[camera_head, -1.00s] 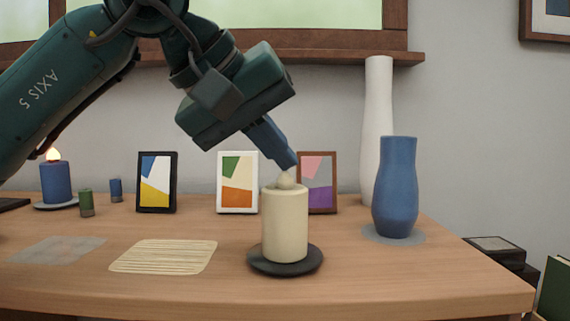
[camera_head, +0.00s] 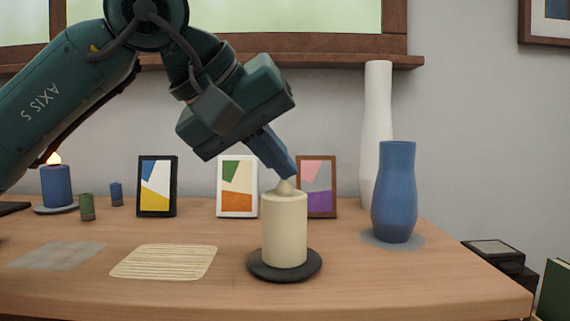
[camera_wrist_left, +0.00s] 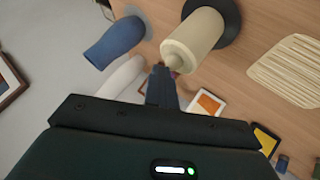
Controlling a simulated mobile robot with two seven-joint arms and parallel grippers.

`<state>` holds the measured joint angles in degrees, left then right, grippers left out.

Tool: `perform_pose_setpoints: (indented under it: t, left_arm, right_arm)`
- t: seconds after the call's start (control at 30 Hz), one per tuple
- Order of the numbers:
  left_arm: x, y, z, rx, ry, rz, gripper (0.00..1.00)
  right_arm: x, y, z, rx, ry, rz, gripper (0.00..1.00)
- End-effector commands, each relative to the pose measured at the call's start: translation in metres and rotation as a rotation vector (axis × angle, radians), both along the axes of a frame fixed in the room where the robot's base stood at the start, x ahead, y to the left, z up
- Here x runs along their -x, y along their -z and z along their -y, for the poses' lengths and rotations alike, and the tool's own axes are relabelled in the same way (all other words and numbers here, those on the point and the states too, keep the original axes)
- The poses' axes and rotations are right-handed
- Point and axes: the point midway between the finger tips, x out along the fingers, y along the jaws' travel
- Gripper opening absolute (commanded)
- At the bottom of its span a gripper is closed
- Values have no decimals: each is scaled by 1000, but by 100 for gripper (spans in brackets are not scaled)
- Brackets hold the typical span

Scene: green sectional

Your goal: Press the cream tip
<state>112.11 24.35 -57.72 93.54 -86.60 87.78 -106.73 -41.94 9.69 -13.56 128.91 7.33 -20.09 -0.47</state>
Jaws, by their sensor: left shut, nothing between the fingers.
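The cream candle (camera_head: 284,232) stands upright on a dark round plate (camera_head: 285,277) near the table's front. Its rounded cream tip (camera_head: 285,186) is on top. My left gripper (camera_head: 291,174) comes down at a slant from the upper left, shut and empty, with its fingertips at the cream tip; I cannot tell if they touch. My right gripper is not in view.
A blue vase (camera_head: 394,195) and a tall white vase (camera_head: 377,110) stand to the right. Several picture frames (camera_head: 237,187) stand behind the candle. A lit blue candle (camera_head: 56,186) is at the left. A striped mat (camera_head: 163,262) lies left of the plate.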

Motion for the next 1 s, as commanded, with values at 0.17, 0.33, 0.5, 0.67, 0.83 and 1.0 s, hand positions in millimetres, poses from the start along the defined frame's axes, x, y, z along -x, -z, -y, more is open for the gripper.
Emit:
perform_pose_setpoints:
  t: [0.17,0.33,0.5,0.67,0.83,1.0]
  left_arm:
    - [-2,5,-1,-10,-5,-8,0]
    - [-2,-2,-2,-8,-6,-7,0]
    - [-2,-21,-1,-7,-6,-4,0]
    - [-1,-39,-1,-3,-5,-2,0]
    - [-1,-56,-1,-1,-4,0,0]
    - [-1,-61,-1,-1,-4,0,0]
  right_arm:
    - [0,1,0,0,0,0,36]
    - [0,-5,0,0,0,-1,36]
    - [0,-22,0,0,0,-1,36]
    - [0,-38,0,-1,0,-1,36]
    - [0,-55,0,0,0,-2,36]
    - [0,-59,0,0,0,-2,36]
